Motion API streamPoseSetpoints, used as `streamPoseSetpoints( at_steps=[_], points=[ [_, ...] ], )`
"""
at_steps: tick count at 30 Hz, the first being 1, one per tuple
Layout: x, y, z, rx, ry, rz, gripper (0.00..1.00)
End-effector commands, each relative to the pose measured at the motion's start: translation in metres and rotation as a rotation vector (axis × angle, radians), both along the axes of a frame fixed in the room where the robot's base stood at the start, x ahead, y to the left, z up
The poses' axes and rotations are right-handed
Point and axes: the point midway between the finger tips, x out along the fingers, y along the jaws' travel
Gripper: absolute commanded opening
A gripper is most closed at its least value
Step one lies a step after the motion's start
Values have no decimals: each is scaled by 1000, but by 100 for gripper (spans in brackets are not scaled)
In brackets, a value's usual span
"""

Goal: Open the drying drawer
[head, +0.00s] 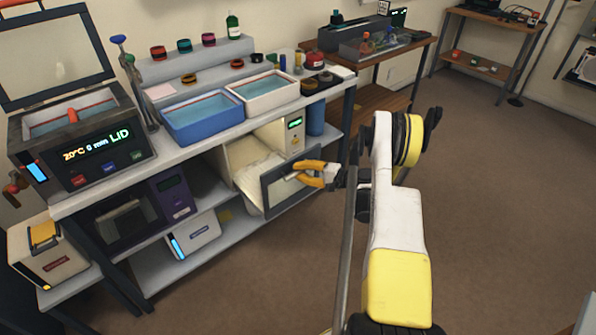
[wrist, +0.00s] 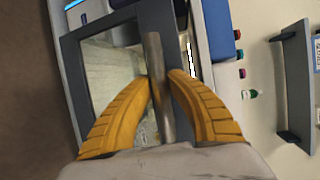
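The drying drawer (head: 268,190) belongs to a cream unit (head: 293,135) with a small green display on the shelf under the bench. Its dark-framed, windowed front stands out from the unit, and the pale inside shows behind it. My gripper (head: 304,174) is at the drawer front. In the wrist view, the yellow fingers of my gripper (wrist: 161,78) lie on both sides of the grey bar handle (wrist: 154,55) and appear to close on it. The framed drawer front (wrist: 78,75) shows behind the fingers.
A blue tub (head: 203,125) and a white tub (head: 262,96) of liquid stand on the bench above. A purple-fronted device (head: 172,195) and a white box (head: 194,235) sit left of the drawer. The brown floor (head: 480,200) to the right is clear.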

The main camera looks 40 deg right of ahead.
Motion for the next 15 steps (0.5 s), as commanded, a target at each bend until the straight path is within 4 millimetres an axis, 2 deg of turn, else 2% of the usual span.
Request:
streamPoseSetpoints(
  at_steps=[1,2,11,15],
  points=[
    [0,0,0,0,0,0,32],
    [0,0,0,0,0,0,41],
    [0,0,0,0,0,-1,41],
    [-10,-6,3,0,0,-2,41]
  ],
)
